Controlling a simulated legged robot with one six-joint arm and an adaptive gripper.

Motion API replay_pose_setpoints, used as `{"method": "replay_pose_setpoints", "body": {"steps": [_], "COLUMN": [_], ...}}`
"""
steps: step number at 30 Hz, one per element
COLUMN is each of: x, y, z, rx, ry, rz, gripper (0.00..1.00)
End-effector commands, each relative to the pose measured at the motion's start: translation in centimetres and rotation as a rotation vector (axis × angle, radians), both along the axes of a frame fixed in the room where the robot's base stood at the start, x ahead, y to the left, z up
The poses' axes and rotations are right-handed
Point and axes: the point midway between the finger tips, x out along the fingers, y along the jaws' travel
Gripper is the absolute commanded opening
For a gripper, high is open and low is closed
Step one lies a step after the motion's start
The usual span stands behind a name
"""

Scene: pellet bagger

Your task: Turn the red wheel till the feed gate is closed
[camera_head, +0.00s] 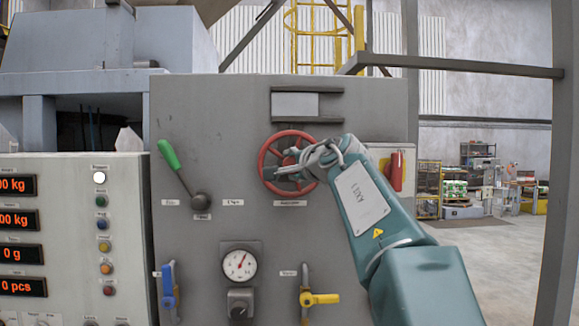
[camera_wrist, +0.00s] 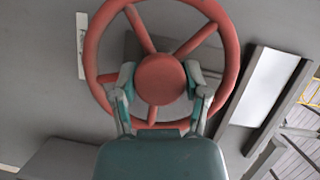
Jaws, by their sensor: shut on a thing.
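The red wheel (camera_head: 269,157) is mounted on the grey panel in the head view, with a small label below it. My gripper (camera_head: 298,170) reaches it from the right and covers part of its rim and middle. In the wrist view the red wheel (camera_wrist: 229,45) fills the upper middle, with its spokes and round hub. My gripper (camera_wrist: 160,85) has one finger on each side of the hub and is shut on it. A small window (camera_head: 295,104) sits on the panel above the wheel; whether it shows the feed gate I cannot tell.
A green-handled lever (camera_head: 170,155) is left of the wheel, and a red part (camera_head: 396,171) is close to my arm on the right. A gauge (camera_head: 239,264), blue valve (camera_head: 168,284) and yellow valve (camera_head: 318,298) are below. Open floor (camera_head: 490,262) lies at the right.

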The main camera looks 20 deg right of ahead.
Motion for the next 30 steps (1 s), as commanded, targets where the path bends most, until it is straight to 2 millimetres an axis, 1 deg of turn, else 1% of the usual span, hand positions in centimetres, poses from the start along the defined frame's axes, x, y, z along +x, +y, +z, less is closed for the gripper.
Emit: {"method": "replay_pose_setpoints", "body": {"steps": [1, 6, 12, 29, 30], "x": [0.26, 0.25, 0.25, 0.28, 0.28], "y": [-0.15, -0.01, 0.1, 0.09, 0.1], "z": [-0.57, -0.55, -0.61, -0.66, -0.66], "rx": [-0.025, -0.111, -0.174, -0.2, -0.2], "ry": [0.021, 0.052, 0.078, 0.089, 0.088], "rz": [-0.001, 0.0, 0.002, 0.002, 0.002], "gripper": [0.0, 0.0, 0.0, 0.0, 0.72]}}
